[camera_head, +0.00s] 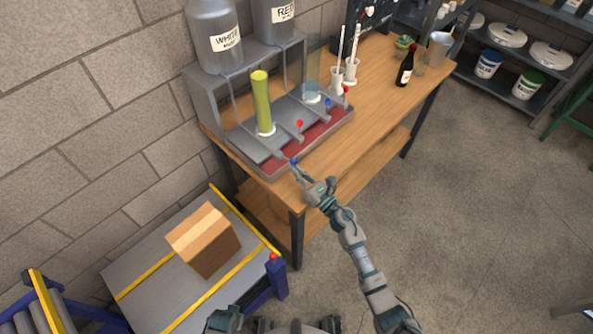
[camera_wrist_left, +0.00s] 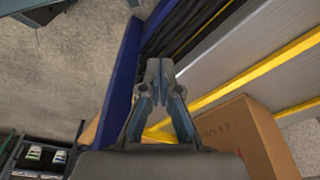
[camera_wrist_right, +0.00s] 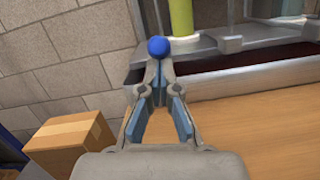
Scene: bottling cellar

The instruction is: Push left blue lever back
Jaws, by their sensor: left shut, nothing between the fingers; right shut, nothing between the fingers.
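The left blue lever's round blue knob (camera_head: 293,162) is at the front left corner of the dispenser's red tray. In the right wrist view the blue knob (camera_wrist_right: 158,48) is right at the fingertips of my right gripper (camera_wrist_right: 158,68). My right gripper (camera_head: 296,170) is shut with nothing in it. Its tips are at the knob, on its front side; I cannot tell whether they touch. The lever's stem is hidden behind the fingers. My left gripper (camera_wrist_left: 158,68) is shut and empty, away from the dispenser, above the conveyor area.
The grey dispenser (camera_head: 196,84) stands on a wooden table (camera_head: 375,110), with a green-yellow cylinder (camera_head: 262,100) on it. A red knob (camera_head: 299,123) and a second blue knob (camera_head: 327,103) are farther right. A cardboard box (camera_head: 205,240) sits lower left. The table's front right is clear.

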